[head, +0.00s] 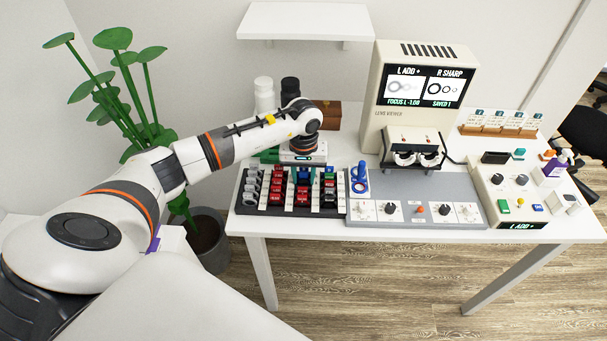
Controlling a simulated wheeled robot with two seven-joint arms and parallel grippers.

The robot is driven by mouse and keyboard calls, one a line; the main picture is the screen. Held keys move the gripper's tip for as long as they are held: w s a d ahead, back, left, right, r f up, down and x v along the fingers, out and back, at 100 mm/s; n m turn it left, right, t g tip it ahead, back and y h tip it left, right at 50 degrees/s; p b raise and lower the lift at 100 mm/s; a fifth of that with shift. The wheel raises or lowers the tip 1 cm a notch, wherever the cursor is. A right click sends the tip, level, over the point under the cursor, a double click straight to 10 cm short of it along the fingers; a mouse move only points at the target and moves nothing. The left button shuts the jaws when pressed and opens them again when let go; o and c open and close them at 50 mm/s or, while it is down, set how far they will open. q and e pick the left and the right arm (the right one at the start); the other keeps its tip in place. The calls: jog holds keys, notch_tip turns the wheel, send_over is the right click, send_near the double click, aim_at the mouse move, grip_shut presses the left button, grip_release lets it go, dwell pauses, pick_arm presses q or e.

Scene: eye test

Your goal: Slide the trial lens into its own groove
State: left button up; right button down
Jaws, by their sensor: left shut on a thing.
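My left gripper (303,168) points straight down over the back of the black lens tray (240,206). It is shut on a trial lens (304,177), of which only a bluish part shows below the gripper. The tray has several rows of slots with grey, red, blue and green-handled lenses standing in them. The gripper and the neighbouring lenses hide the held lens's lower edge, so I cannot tell whether it is in a groove or just above one. My right gripper is not in view.
The lens viewer (418,75) with two eyepieces stands behind. A control box (510,180) is at the right. Two bottles (264,95) and a brown box (328,114) stand behind my gripper.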

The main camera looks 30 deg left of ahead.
pick_arm(q)
jog(key=o, duration=1)
jog(key=shift+r, duration=0.1)
notch_tip(320, 180, up, 12)
jog(key=shift+f+b, duration=0.1)
jog(key=shift+b, duration=0.8)
